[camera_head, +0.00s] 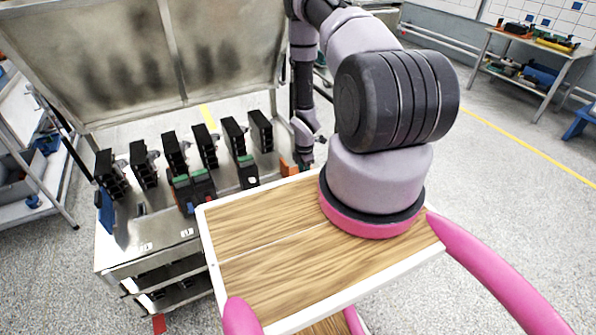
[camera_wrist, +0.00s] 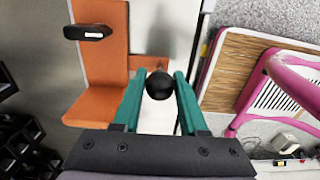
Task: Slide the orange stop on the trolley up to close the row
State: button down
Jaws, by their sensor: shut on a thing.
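The orange stop (camera_head: 289,169) is at the right end of the trolley (camera_head: 158,247) in the head view. In the wrist view the orange stop (camera_wrist: 103,55) is an upright plate with a foot, at the left of my fingers. My gripper (camera_wrist: 158,78) has green fingers, shut on a round black knob (camera_wrist: 159,86) that appears to belong to the stop. In the head view my gripper (camera_head: 305,155) is small beside the stop, its fingers hard to make out. A row of upright black breakers (camera_head: 175,148) stands on the trolley, left of the stop and apart from it.
Green-and-black modules (camera_head: 194,188) stand in front of the row. A tall metal panel (camera_head: 140,60) rises behind it. A wood-topped, white-edged surface (camera_head: 270,225) is close in front. A shelf rack (camera_head: 35,170) is at the left and a workbench (camera_head: 530,50) at the far right.

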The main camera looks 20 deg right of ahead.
aim_at(249, 169)
dwell(0.5)
jog(key=shift+s+a, duration=0.15)
jog(key=shift+a, duration=5)
jog(key=shift+s+a, duration=0.15)
jog(key=shift+a, duration=5)
jog(key=shift+c, duration=1.8)
grip_release()
jog(key=shift+r, duration=0.1)
notch_tip(249, 169, up, 11)
jog(key=shift+f, duration=0.2)
jog(key=shift+r, duration=0.1)
